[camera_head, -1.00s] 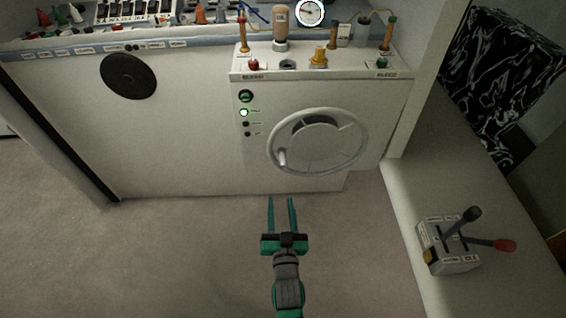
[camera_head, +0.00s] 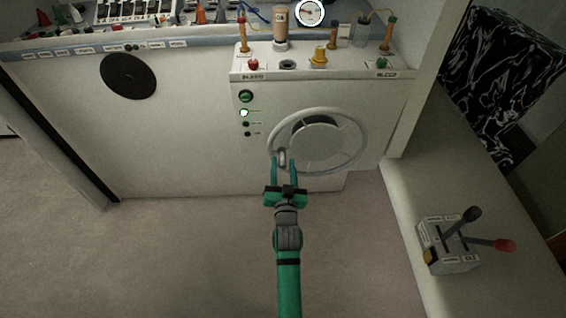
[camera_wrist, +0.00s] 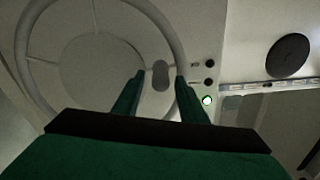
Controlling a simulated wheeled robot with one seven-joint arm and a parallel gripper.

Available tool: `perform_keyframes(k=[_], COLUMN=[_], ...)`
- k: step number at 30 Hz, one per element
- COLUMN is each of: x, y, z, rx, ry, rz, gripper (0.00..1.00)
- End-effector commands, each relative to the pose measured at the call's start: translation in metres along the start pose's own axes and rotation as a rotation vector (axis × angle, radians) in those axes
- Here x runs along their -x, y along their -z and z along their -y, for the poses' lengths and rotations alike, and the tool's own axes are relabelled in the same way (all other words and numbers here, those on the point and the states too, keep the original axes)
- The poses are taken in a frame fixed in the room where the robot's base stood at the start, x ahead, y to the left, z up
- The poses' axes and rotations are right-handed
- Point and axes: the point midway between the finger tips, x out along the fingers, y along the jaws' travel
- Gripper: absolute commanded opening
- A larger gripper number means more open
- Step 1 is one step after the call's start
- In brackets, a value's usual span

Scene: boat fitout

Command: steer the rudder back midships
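The steering wheel (camera_head: 359,143) is a pale grey ring with a round hub, mounted on the white console front. Its small grey handle knob (camera_head: 282,158) sits at the lower left of the rim. My gripper (camera_head: 284,163) is open, with one green finger on each side of the knob. In the wrist view the knob (camera_wrist: 161,75) shows between the two spread fingertips of my gripper (camera_wrist: 155,90), with gaps to both fingers. The wheel rim (camera_wrist: 166,32) runs behind the fingers there. Whether the fingers touch the rim cannot be told.
A green-lit indicator (camera_head: 244,113) and small buttons lie left of the wheel. A lever box (camera_head: 450,245) with a black and a red handle stands on the right bench. Bottles and fittings crowd the console top. The floor (camera_head: 180,250) is clear.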

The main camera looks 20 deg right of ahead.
Motion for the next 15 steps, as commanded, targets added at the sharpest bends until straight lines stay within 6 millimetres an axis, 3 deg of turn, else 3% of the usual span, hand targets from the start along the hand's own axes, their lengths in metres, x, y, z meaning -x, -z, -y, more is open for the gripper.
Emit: perform_keyframes(k=[6, 15], x=[-0.014, -0.016], y=[0.0, 0.0], z=[0.0, 0.0], rx=[-0.001, 0.0], ry=[0.0, 0.0], rz=[0.0, 0.0], gripper=[0.38, 0.38])
